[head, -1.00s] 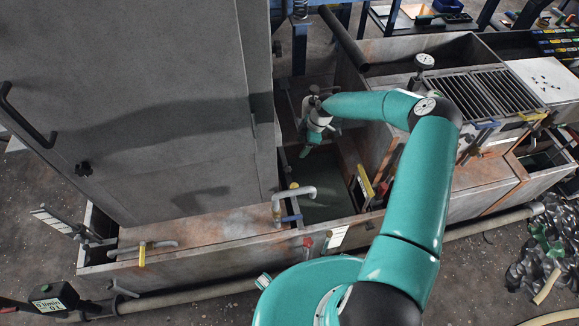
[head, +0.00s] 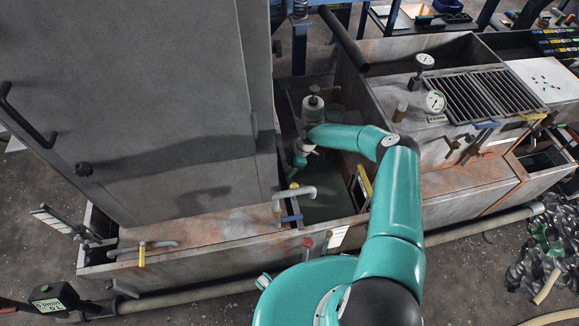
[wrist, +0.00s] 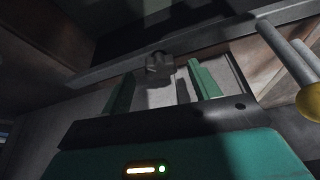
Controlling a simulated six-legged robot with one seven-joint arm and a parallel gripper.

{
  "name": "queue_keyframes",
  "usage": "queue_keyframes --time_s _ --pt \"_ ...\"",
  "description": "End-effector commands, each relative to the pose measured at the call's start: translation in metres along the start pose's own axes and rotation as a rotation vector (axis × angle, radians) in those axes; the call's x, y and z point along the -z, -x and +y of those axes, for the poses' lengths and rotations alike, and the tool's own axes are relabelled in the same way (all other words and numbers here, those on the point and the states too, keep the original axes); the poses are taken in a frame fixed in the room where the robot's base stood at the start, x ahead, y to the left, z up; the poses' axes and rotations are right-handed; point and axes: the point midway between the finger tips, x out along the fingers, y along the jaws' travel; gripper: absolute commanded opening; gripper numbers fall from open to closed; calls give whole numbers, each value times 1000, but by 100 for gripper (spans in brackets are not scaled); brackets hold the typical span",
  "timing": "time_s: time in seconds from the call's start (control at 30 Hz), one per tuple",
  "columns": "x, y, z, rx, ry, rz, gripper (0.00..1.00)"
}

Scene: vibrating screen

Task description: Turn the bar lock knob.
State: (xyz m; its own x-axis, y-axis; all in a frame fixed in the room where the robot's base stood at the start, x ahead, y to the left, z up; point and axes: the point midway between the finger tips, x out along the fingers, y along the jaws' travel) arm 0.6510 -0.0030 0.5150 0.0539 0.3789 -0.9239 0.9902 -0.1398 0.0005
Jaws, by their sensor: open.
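A dark lobed knob (wrist: 159,61) sits on a long grey bar (wrist: 222,37) in the wrist view. My gripper (wrist: 161,72) is open, with one green finger on each side of the knob in the picture. The knob appears just beyond the fingertips, and I cannot tell whether they touch it. In the head view my gripper (head: 299,152) is low beside the right side of the tall grey cabinet. This knob cannot be made out there.
A bent pipe (head: 300,192) with a yellow end stands close below my gripper. An upright cylinder with a dark top (head: 314,104) is just behind it. The grey cabinet (head: 150,90) blocks the left. Tank walls and gauges (head: 435,101) lie to the right.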

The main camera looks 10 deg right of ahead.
Motion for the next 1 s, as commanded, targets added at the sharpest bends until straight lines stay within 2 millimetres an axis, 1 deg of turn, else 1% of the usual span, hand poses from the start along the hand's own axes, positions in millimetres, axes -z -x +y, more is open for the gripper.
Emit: queue_keyframes --time_s 0.1,0.37,0.47,0.5,0.6,0.83,1.0 --pt "0 -7 0 0 0 0 61" --pt "0 -9 0 0 1 -1 61" --pt "0 -8 0 0 0 -1 44" --pt "0 -8 0 0 0 -1 36" --pt "0 -8 0 0 0 -1 17" --pt "0 -8 0 -5 -8 -1 17" --pt "0 -8 -1 -21 -48 -2 17"
